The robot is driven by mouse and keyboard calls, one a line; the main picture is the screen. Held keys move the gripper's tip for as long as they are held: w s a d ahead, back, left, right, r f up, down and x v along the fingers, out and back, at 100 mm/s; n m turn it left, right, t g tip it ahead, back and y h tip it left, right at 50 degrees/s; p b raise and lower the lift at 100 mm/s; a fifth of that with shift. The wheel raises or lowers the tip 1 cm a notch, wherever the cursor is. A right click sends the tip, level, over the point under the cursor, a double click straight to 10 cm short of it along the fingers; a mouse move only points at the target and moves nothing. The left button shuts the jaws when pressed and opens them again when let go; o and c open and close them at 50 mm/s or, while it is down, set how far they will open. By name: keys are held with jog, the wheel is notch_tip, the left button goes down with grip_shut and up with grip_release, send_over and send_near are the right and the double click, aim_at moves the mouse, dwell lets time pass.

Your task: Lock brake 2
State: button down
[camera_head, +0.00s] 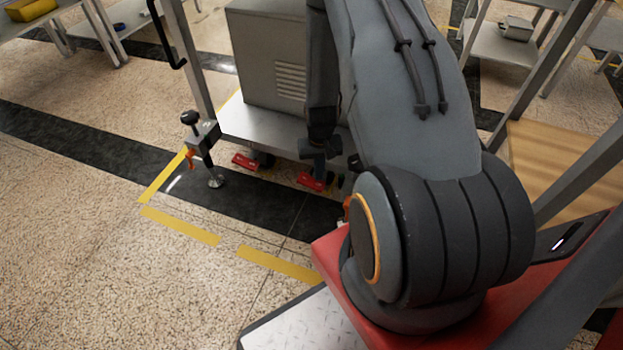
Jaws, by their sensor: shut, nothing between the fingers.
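Two red brake pedals show low at the near edge of a grey cart. One red pedal (245,161) is at the left. The other red pedal (311,181) is to its right, just below my gripper. No number is readable on either, so I cannot tell which is brake 2. My gripper (320,158) points down at the end of my arm, close above the right pedal. It is shut and empty. Whether it touches the pedal cannot be told. My arm hides part of the cart's right side.
The cart (262,128) carries a grey vented box (275,60). A clamp-like post with a black knob (202,145) stands at the cart's left corner. Yellow floor tape (180,226) marks the area in front. The floor at left is clear. A wooden-topped table (555,160) stands at right.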

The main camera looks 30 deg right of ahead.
aim_at(319, 184)
notch_tip(319, 184, up, 4)
jog(key=p, duration=0.3)
jog(key=shift+r, duration=0.25)
dwell(0.3)
